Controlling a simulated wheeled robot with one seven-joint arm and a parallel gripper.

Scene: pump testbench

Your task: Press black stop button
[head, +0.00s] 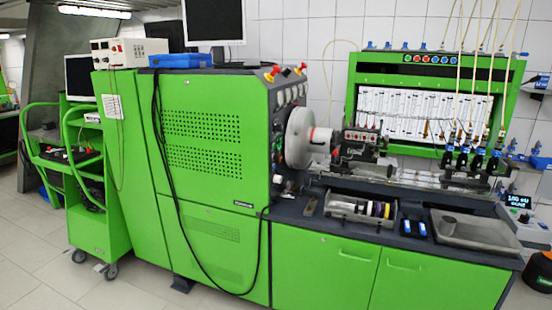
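The green pump testbench (215,150) fills the middle of the head view. A row of small round red and blue buttons or knobs (430,59) is set in a dark strip high on its right-hand rack. Red and yellow knobs (284,71) sit on top of the main cabinet, above a few round gauges (290,95). I cannot make out which part is the black stop button; at this size no black button is clear. My gripper is not in view.
A green wheeled cart (92,225) stands at the left. A dark worktop with a metal tray (475,230) and a small parts tray (360,208) runs along the right. A black cable (190,255) hangs down the cabinet front. The tiled floor (45,260) at front left is clear.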

